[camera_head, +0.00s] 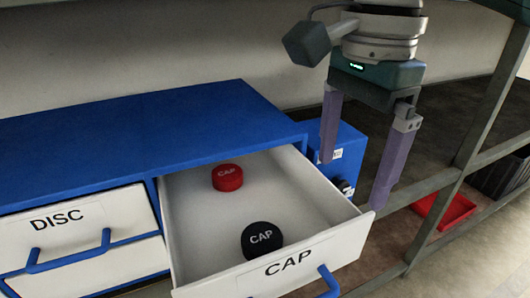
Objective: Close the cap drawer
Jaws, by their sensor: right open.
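The white cap drawer (205,232) is pulled out of the blue cabinet (130,135). Its front is labelled CAP and has a blue handle (328,281) at the lower right. A red cap (227,177) lies toward the back of the drawer and a black cap (261,240) lies near its front. My right gripper (352,183) hangs fingers down by the drawer's right side, open, with two purple fingers and nothing visible between them. One fingertip appears close to the drawer's front right corner; I cannot tell whether it touches. My left gripper is not in view.
A white DISC drawer (75,225) with a blue handle is shut at the left, above another shut drawer. A blue box (342,150) stands behind my right gripper. Shelf posts and rails run along the right, with a red tray (445,210) beyond them.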

